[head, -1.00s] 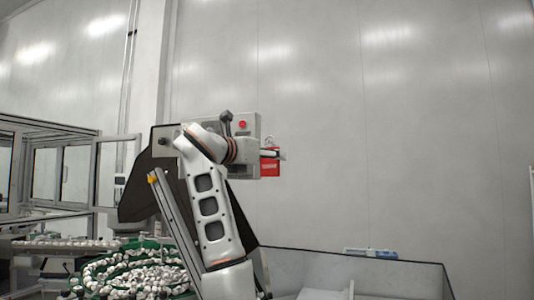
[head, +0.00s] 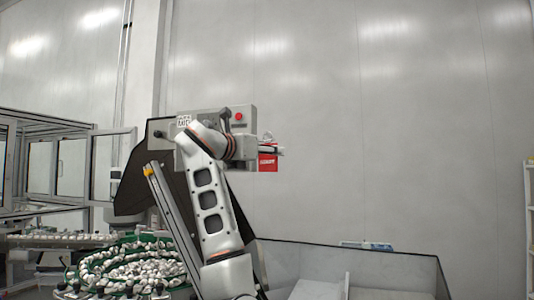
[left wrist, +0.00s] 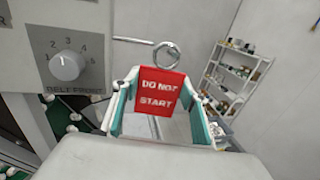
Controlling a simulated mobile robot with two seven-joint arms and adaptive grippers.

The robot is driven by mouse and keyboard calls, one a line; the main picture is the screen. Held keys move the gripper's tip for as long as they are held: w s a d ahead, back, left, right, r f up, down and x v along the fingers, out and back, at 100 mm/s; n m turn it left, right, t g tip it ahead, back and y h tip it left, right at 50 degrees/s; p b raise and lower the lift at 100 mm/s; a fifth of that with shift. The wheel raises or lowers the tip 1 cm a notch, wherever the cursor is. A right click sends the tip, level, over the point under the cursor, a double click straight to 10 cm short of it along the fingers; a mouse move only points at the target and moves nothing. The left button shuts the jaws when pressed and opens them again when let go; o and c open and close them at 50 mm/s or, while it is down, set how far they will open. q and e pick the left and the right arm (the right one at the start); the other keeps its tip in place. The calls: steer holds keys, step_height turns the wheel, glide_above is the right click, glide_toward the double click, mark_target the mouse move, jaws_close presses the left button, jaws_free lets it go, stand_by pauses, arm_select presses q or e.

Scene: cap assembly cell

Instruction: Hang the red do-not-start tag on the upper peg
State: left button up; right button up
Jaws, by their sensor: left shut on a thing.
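The red tag (left wrist: 157,92) reads DO NOT START and has a metal ring (left wrist: 166,54) at its top. My left gripper (left wrist: 160,100) is shut on it, with teal-lined fingers on both sides. A thin peg (left wrist: 132,40) sticks out from the grey control box (left wrist: 68,50), its tip right beside the ring's upper left. I cannot tell whether the ring is around the peg or only near it. In the head view the tag (head: 267,164) hangs at the right side of the control box (head: 247,124), partly behind my gripper. A second peg is not clear. My right gripper is not in view.
The box carries a numbered knob (left wrist: 66,65) and a red button (head: 239,116). A dark panel (head: 133,188) stands behind my left arm. A green-rimmed bowl of white caps (head: 130,268) is at lower left. A shelf (left wrist: 232,75) stands farther back. The wall side is open.

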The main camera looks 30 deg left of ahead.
arm_select(q)
steer(key=o, duration=1)
